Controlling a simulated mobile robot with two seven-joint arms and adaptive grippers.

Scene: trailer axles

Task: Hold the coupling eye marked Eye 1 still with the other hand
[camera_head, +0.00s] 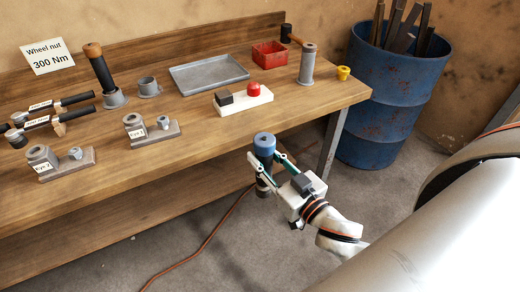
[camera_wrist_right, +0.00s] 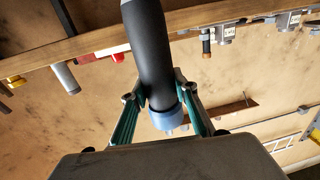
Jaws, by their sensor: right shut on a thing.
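Two grey coupling eye blocks with small white labels lie on the wooden bench. One block (camera_head: 62,164) is near the front left edge, and the other block (camera_head: 152,134) is further right and back. The label print is too small for me to tell surely which is Eye 1. My right gripper (camera_head: 265,168) is in front of the bench, away from both blocks. It is shut on a dark cylindrical tool with a blue end (camera_head: 264,144). The wrist view shows the tool's black body (camera_wrist_right: 150,50) between the fingers. My left gripper is not in view, and nothing touches either block.
Two labelled wrenches (camera_head: 50,120) lie at the bench's left. A dark upright handle (camera_head: 101,70), grey tray (camera_head: 210,73), red bin (camera_head: 269,55), white block (camera_head: 240,103), grey cylinder (camera_head: 307,65) and yellow cup (camera_head: 343,73) stand behind. A blue barrel (camera_head: 385,105) is at the right.

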